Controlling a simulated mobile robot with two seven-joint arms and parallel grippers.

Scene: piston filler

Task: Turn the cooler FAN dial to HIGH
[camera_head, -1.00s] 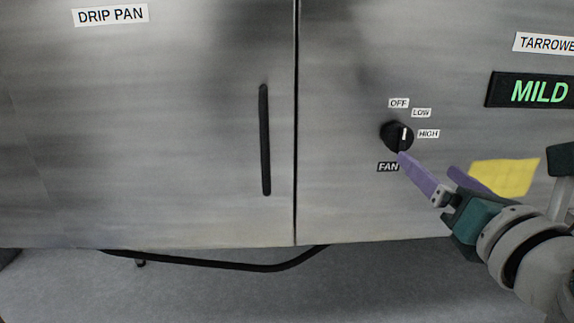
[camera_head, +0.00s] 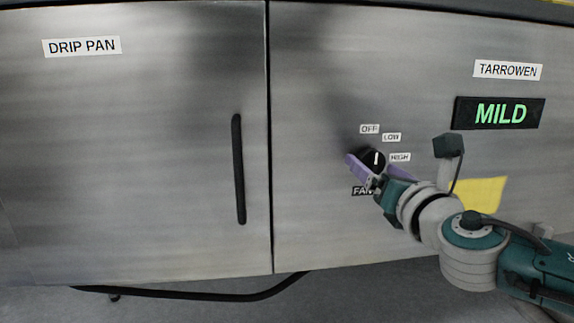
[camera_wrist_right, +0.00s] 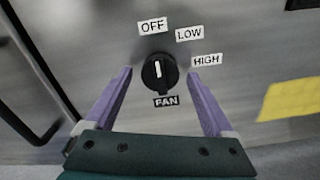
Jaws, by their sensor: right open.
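The FAN dial (camera_head: 373,160) is a round black knob with a white pointer mark, on the steel front. In the right wrist view the dial (camera_wrist_right: 160,71) has its mark pointing up, nearest the OFF label (camera_wrist_right: 152,26). The LOW label (camera_wrist_right: 189,34) and HIGH label (camera_wrist_right: 207,60) lie to its upper right and right. My right gripper (camera_head: 378,168) has purple fingers, open and empty, one on each side of the dial. In the wrist view the gripper (camera_wrist_right: 158,90) shows gaps between both fingers and the dial. My left gripper is not in view.
A black door handle (camera_head: 239,169) stands left of the dial on the DRIP PAN (camera_head: 82,47) door. A display (camera_head: 499,113) reading MILD and a yellow note (camera_head: 482,194) are to the right. A dark hose (camera_head: 200,295) runs below the cabinet.

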